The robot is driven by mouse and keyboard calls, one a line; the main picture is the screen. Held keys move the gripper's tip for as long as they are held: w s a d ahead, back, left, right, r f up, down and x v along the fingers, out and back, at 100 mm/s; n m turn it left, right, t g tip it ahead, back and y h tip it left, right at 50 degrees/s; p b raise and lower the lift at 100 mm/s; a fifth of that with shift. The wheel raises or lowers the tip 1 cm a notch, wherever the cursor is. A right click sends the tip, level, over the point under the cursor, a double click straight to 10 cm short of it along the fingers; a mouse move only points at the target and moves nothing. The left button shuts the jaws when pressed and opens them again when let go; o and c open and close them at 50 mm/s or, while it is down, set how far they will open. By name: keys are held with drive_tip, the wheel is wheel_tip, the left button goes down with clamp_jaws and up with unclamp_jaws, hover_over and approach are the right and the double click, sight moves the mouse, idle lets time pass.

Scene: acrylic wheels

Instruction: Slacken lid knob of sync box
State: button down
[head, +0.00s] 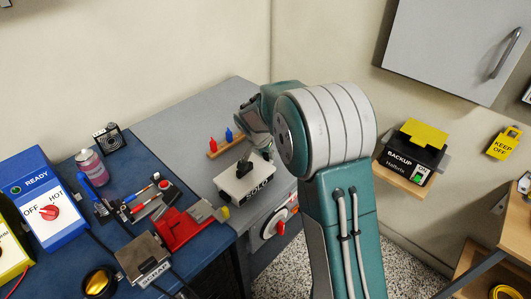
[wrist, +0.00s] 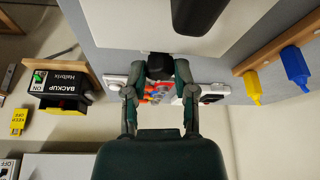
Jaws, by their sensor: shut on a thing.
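A white box (head: 247,183) with a label that reads SOLO stands on the grey bench, with a black handle (head: 242,169) on top. I cannot read the word sync on it. In the wrist view a white box (wrist: 120,22) with a black handle (wrist: 200,14) is at the top. My gripper (wrist: 157,72) is shut on a black knob (wrist: 160,65) at that box's edge, with one finger on each side.
Red and blue bottles (head: 229,135) stand in a wooden rack behind the box. A blue mat with tools and a red vise (head: 185,228) lies to the left. A BACKUP box (head: 409,155) sits on a shelf to the right. A red-knobbed switch (head: 280,226) is on the bench front.

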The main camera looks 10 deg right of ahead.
drive_tip(key=shift+f+n, duration=0.1)
drive_tip(key=shift+n, duration=0.5)
drive_tip(key=shift+c, duration=2.1)
unclamp_jaws()
drive_tip(key=v, duration=1.2)
drive_tip(key=shift+d, duration=0.15)
